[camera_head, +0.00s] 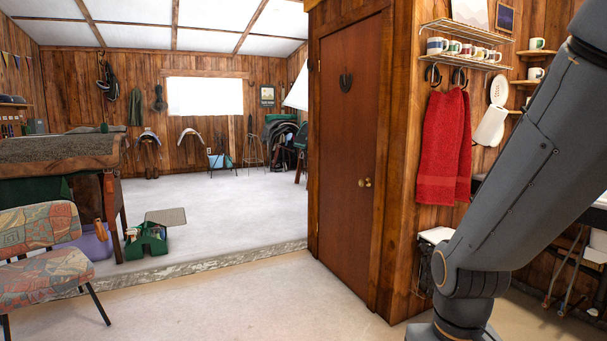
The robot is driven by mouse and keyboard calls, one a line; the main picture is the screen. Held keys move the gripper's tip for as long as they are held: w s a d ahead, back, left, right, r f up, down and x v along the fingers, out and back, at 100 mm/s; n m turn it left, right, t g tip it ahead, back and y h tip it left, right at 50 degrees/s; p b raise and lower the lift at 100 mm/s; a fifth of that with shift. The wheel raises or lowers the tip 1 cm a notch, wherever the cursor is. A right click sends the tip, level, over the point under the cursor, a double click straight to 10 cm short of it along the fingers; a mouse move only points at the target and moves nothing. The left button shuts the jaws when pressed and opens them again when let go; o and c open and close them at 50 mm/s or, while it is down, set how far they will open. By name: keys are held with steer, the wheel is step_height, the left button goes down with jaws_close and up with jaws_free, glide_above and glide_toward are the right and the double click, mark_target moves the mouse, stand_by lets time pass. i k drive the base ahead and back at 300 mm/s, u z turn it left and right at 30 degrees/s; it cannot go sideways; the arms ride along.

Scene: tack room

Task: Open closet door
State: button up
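The closet door (347,150) is a brown wooden panel in a wooden frame, right of the middle. It looks shut, flush in its frame. A brass knob (365,183) sits at its right side, about mid-height. Hinges seem to be on the left edge. My grey arm fills the right side of the view, to the right of the door and apart from it. My gripper is not in view.
Floor in front of the door (270,300) is clear. A red towel (444,145) hangs under a wire shelf (465,45) with several mugs, right of the door. A patterned chair (45,255) and a green toolbox (147,243) stand left. A low step edge (200,264) crosses the floor.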

mark_target(349, 63)
steer(key=u, duration=0.45)
steer(key=i, duration=1.25)
steer(key=u, duration=0.25)
steer(key=i, duration=1.7)
steer(key=z, duration=0.95)
steer(key=i, duration=1)
steer(key=z, duration=0.55)
